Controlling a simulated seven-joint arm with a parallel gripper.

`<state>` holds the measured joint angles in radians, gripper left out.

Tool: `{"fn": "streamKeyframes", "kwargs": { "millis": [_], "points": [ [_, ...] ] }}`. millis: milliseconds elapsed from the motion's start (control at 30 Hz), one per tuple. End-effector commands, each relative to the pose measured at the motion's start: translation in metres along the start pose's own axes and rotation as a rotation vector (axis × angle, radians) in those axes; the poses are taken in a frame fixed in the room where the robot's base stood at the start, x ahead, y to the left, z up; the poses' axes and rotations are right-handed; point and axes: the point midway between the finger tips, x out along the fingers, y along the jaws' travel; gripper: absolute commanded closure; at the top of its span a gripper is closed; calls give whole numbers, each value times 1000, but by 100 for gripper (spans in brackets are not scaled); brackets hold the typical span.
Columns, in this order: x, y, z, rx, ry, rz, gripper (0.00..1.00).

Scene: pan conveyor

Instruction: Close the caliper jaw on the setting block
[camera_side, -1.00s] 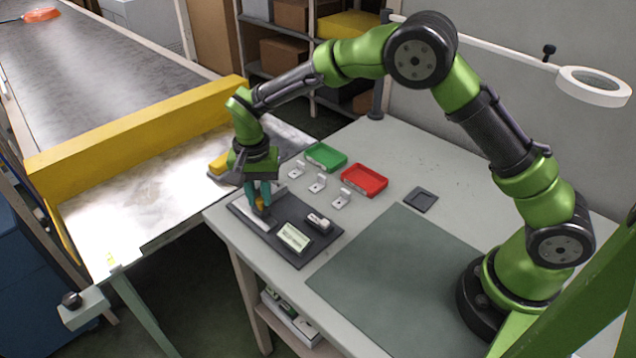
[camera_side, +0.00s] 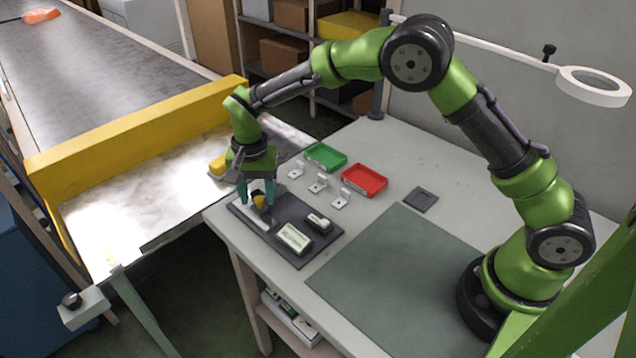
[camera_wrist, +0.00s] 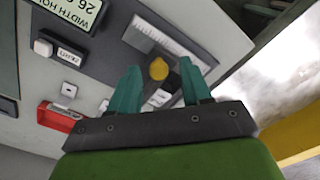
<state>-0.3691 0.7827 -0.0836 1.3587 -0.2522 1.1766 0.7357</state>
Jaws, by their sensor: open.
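The caliper (camera_side: 249,213) is a steel scale on a dark base plate (camera_side: 297,260), with a yellow knob (camera_side: 259,201) on its slider. In the wrist view the yellow knob (camera_wrist: 158,69) shows just beyond and between my fingertips, and the scale (camera_wrist: 150,36) runs past it. My gripper (camera_side: 257,192) is open, its two teal fingers spread either side of the knob with nothing held. It also shows in the wrist view (camera_wrist: 159,78). The setting block cannot be told apart for certain; the jaw area is partly hidden by the fingers.
A display (camera_side: 294,238) with "WIDTH" text and a small button block (camera_side: 319,222) sit on the plate. Small metal brackets (camera_side: 317,183), a green tray (camera_side: 325,157) and a red tray (camera_side: 364,180) stand behind. A grey mat (camera_side: 395,265) lies clear at the front right.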

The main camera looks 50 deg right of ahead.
Motion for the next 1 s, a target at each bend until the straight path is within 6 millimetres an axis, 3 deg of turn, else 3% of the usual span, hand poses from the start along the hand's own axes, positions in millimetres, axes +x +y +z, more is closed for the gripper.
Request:
{"fn": "streamKeyframes", "kwargs": {
  "millis": [233, 700, 1000],
  "points": [
    [-26, -1, 0, -1, 1, -4, 52],
    [-136, -1, 0, -1, 3, -5, 52],
    [-167, 0, 0, -1, 0, -1, 52]
  ]
}}
